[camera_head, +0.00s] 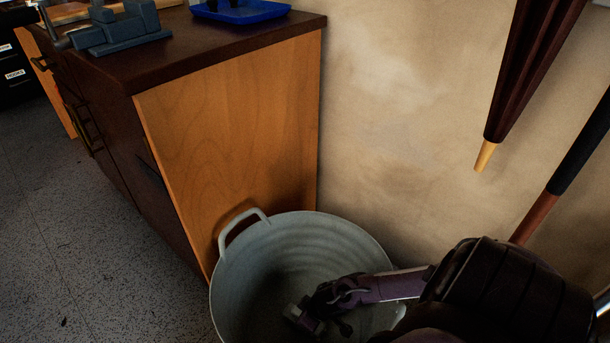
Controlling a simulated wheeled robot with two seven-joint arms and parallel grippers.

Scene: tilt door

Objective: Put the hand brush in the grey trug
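The grey trug (231,272) stands on the floor against the wooden side of the cabinet, with one handle showing at its back left. Its lower edge is cut off by the picture. My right arm comes in from the right over the trug's rim. My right gripper (303,318) is inside the trug's opening, over its shadowed interior. The fingers are dark and small, and I cannot tell whether they are open or shut. I cannot make out the hand brush. My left gripper is out of view.
A wooden cabinet (235,130) with a dark top stands behind the trug. A vise (125,27) and a blue tray (240,11) are on it. A folded umbrella (525,70) and a long handle (580,150) are by the wall at right. The floor (75,230) at left is clear.

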